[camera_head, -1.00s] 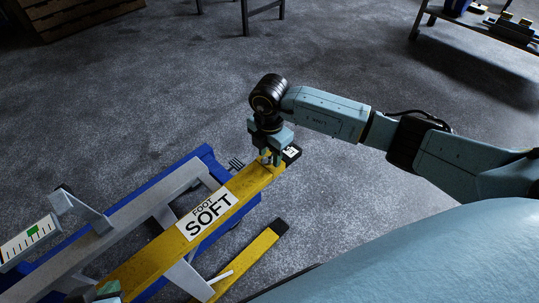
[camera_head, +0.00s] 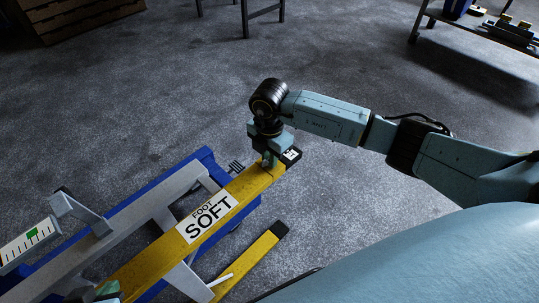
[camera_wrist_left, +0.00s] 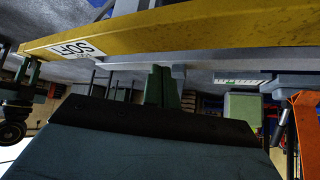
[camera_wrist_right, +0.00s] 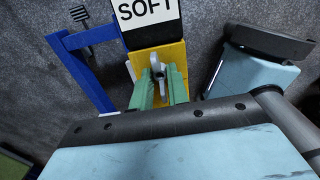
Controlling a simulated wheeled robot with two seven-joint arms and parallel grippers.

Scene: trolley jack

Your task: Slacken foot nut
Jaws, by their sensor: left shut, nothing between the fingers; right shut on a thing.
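The trolley jack has a yellow beam (camera_head: 150,258) with a white label reading "FOOT SOFT" (camera_head: 207,217). The foot nut (camera_wrist_right: 158,68), a small grey winged piece, sits on the yellow beam beside the label in the right wrist view. My right gripper (camera_head: 267,161) is over the beam's far right end, its green fingers (camera_wrist_right: 160,90) shut on the nut's sides. In the head view the gripper mostly hides the nut. My left gripper (camera_wrist_left: 163,88) is shut and empty, close to the yellow beam (camera_wrist_left: 200,32); only a bit of it shows at the head view's lower left edge.
A blue frame (camera_head: 205,155) and grey bars (camera_head: 130,212) run alongside the beam. A shorter yellow bar (camera_head: 250,262) lies to its right. A scale with a green mark (camera_head: 30,236) stands at the left.

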